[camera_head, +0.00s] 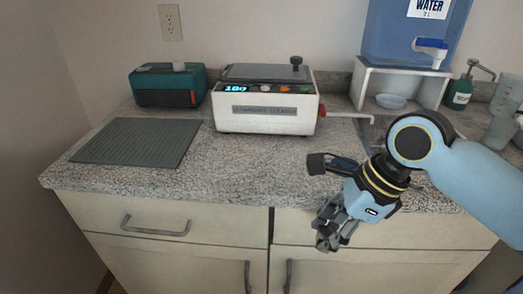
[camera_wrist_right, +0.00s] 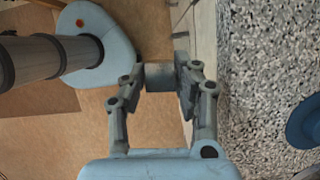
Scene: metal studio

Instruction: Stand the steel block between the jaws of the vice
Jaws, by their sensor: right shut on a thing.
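My right gripper (camera_head: 328,232) hangs in front of the counter's front edge, with its fingers pointing down and left. In the right wrist view its two fingers are shut on the grey steel block (camera_wrist_right: 160,76), which sits between the fingertips. A dark blue thing (camera_head: 345,163) lies on the counter, partly hidden by my right wrist. It may be the vice, and its jaws cannot be made out. A blue rounded part (camera_wrist_right: 305,125) at the right edge of the wrist view may belong to it. My left gripper is not in view.
The granite counter (camera_head: 250,175) has free room at the front middle. A water tank (camera_head: 400,35) on a white stand is behind.

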